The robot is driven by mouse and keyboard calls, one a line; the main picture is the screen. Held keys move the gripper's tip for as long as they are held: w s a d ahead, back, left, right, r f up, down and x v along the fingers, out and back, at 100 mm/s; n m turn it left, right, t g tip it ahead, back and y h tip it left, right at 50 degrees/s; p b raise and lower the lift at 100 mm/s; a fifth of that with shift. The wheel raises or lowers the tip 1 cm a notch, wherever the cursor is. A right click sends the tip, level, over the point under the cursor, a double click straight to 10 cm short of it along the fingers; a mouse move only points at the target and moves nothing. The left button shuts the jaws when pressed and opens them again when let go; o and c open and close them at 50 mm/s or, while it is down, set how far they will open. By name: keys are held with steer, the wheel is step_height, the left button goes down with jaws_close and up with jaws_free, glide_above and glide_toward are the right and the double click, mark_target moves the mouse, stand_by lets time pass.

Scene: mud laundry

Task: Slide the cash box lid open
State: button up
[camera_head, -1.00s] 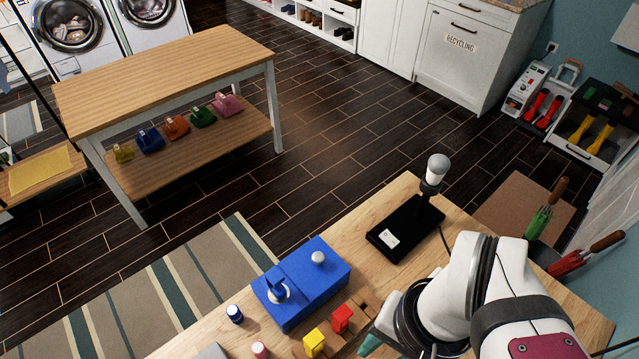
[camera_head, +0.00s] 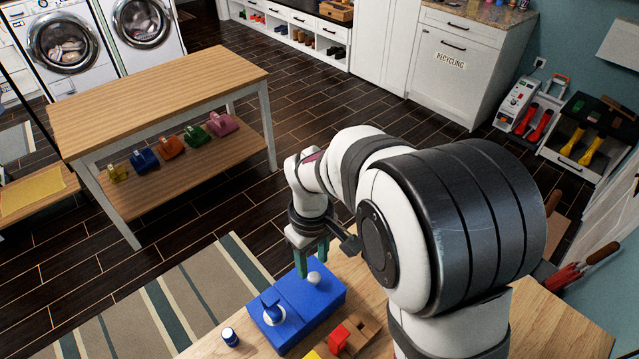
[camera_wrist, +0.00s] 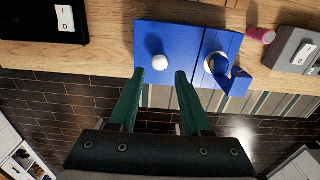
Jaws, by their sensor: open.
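The blue cash box (camera_head: 318,304) stands on the wooden table. A round white knob (camera_head: 313,278) sits on its lid, and a white disc with a raised blue piece (camera_head: 272,310) is on its other part. In the wrist view the box (camera_wrist: 180,40) shows a seam between the knob part and the disc part. My gripper (camera_head: 312,262) is open, with green fingers pointing down at the knob end. In the wrist view its fingertips (camera_wrist: 160,74) lie to either side of the knob (camera_wrist: 160,62), just short of it. I cannot tell whether they touch the box.
A blue-and-white jar (camera_head: 229,337) stands left of the box. A red block (camera_head: 339,338), a wooden piece (camera_head: 362,330) and a yellow block (camera_head: 313,355) are in front. The wrist view shows a black base (camera_wrist: 40,22), a pink cylinder (camera_wrist: 260,35) and a grey box (camera_wrist: 292,48).

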mark_target(313, 277)
step_height(313, 277, down, 4)
steer(key=shift+r, duration=0.1)
steer(key=shift+w+d+r, duration=0.15)
steer(key=shift+d+r, duration=0.05)
steer(key=shift+r, duration=0.45)
steer(key=shift+w+d+r, duration=0.15)
steer(key=shift+r, duration=0.45)
steer(key=w+d, duration=0.5)
steer(key=s+a, duration=0.5)
steer(key=shift+s+a+f, duration=0.15)
steer(key=shift+s+f, duration=0.05)
steer(key=shift+f, duration=0.25)
steer(key=shift+s+a+f, duration=0.1)
steer(key=shift+s+f, duration=0.05)
steer(key=shift+f, duration=0.95)
jaws_close()
